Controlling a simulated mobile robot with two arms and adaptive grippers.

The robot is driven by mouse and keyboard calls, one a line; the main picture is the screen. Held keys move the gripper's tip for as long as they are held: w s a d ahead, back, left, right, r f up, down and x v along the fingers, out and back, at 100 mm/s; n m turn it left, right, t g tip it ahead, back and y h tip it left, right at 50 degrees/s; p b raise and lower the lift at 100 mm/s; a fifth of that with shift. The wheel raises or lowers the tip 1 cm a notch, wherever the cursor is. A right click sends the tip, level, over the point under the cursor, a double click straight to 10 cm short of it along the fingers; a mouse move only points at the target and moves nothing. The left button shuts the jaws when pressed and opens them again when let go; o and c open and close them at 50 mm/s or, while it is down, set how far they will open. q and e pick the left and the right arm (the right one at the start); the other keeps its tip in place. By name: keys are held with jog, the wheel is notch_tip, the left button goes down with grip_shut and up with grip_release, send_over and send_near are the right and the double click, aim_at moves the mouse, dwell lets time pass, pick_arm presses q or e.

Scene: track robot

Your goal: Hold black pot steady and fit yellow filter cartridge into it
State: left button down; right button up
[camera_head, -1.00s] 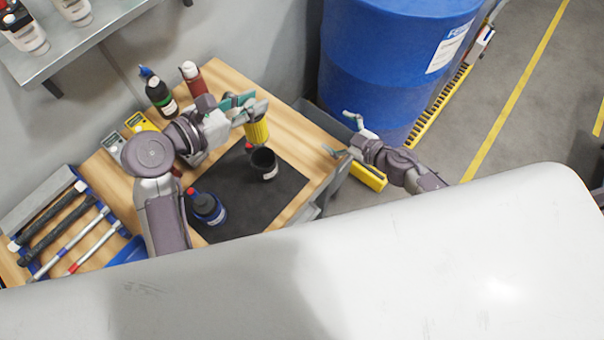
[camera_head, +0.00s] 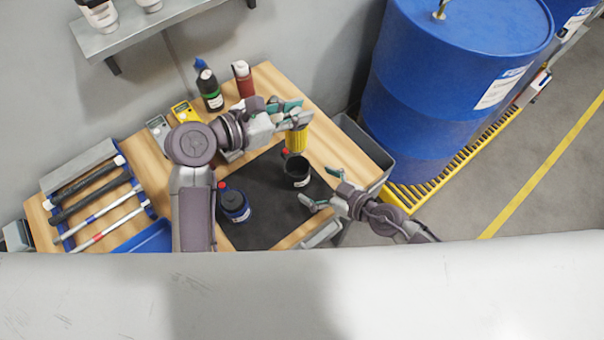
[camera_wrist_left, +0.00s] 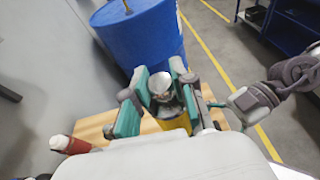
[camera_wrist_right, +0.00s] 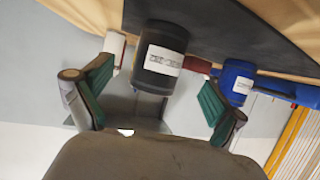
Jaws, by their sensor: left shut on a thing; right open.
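The black pot (camera_head: 297,174) stands upright on the dark mat (camera_head: 262,222) on the wooden table. My left gripper (camera_head: 291,118) is shut on the yellow filter cartridge (camera_head: 297,141) and holds it upright above and behind the pot. In the left wrist view, the cartridge's white top (camera_wrist_left: 160,86) sits between the fingers, with its yellow body (camera_wrist_left: 176,123) partly hidden. My right gripper (camera_head: 325,188) is open and empty, to the right of the pot. In the right wrist view, the pot (camera_wrist_right: 161,62) shows ahead between the spread fingers and looks apart from both.
A blue bottle (camera_head: 234,204) stands on the mat, left of the pot. A green-black bottle (camera_head: 210,92) and a red bottle (camera_head: 243,80) stand at the back. A tool tray (camera_head: 98,205) lies at left. A grey bin (camera_head: 362,150) and blue drum (camera_head: 440,80) are at right.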

aim_at(289, 170)
jog(key=x, duration=0.6)
jog(key=shift+r, duration=0.1)
jog(key=shift+w+a+f, duration=0.35)
jog(key=shift+w+a, duration=0.05)
jog(key=c, duration=1.4)
pick_arm(q)
notch_tip(289, 170, down, 7)
jog(key=n+t+y, duration=0.3)
jog(key=n, duration=0.1)
jog(key=shift+w+t+y, duration=0.1)
jog(key=shift+t+y, duration=0.2)
jog(key=shift+f+n, duration=0.3)
jog(key=shift+t+y, duration=0.3)
jog(key=shift+t, duration=0.1)
notch_tip(289, 170, down, 10)
